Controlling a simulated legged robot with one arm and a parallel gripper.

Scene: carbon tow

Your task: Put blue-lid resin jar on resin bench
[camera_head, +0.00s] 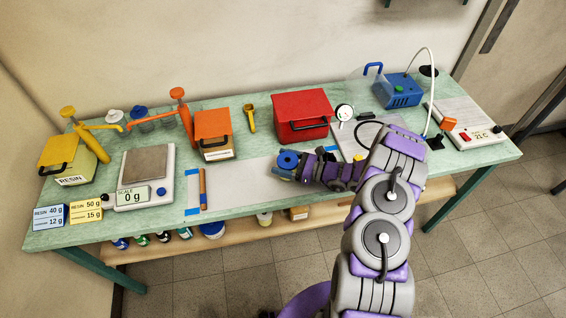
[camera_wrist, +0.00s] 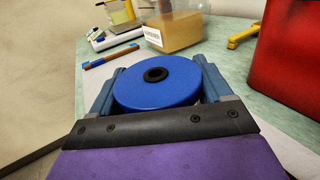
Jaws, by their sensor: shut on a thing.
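The blue-lid resin jar (camera_head: 288,160) shows as a round blue lid with a dark centre. In the wrist view the lid (camera_wrist: 155,82) fills the space between the fingers, and the jar's body is mostly hidden. My gripper (camera_head: 291,166) is shut on it, with one blue finger on each side in the wrist view (camera_wrist: 156,88). The jar is over the grey mat in the middle of the resin bench (camera_head: 105,231), a long pale green table. I cannot tell whether its base touches the surface.
An orange bin (camera_head: 213,146) and a red bin (camera_head: 302,114) stand behind the jar. A scale (camera_head: 145,178) and a brown stick (camera_head: 203,188) lie to the left. A blue machine (camera_head: 397,91) and a hot plate (camera_head: 467,120) are at right. Lidded containers stand at the back left.

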